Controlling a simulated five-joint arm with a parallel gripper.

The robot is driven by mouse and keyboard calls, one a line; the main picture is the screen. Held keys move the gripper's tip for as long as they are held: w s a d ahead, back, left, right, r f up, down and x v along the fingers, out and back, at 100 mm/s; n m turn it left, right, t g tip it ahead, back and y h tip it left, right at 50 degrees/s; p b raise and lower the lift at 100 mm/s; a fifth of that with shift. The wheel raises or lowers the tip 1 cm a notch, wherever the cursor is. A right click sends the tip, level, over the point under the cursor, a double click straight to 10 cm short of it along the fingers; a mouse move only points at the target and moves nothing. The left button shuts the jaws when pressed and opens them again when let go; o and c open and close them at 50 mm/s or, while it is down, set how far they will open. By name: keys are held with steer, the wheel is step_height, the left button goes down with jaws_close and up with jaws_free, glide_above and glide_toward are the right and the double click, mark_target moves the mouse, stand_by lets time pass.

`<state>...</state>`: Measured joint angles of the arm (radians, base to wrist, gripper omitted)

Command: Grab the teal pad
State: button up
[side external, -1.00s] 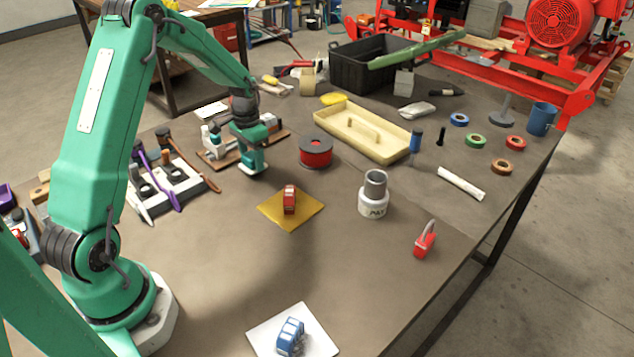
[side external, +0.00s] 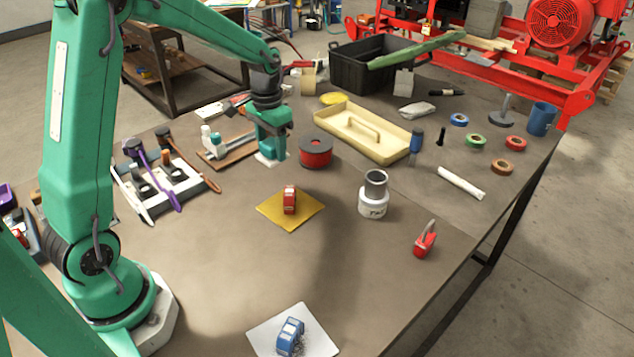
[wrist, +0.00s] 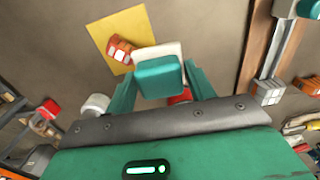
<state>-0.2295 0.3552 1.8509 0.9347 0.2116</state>
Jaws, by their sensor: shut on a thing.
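The teal pad (wrist: 160,77) has a pale white backing (wrist: 160,50) and sits between my gripper's two green fingers in the wrist view. My gripper (side external: 271,142) is shut on it. In the side view the pad's white part (side external: 268,159) shows at the gripper's lower end, left of the red spool. The teal part there blends with the fingers. I cannot tell how far the pad is above the table.
A red spool (side external: 316,152) stands close to the right of my gripper. A wooden board with small items (side external: 228,152) lies to the left. A yellow sheet (side external: 274,212) with a red block (side external: 290,199) is in front. A cream tray (side external: 372,148) lies right.

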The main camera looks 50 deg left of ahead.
steer(key=shift+d+r, duration=0.2)
steer(key=shift+d, duration=0.1)
stand_by(0.4)
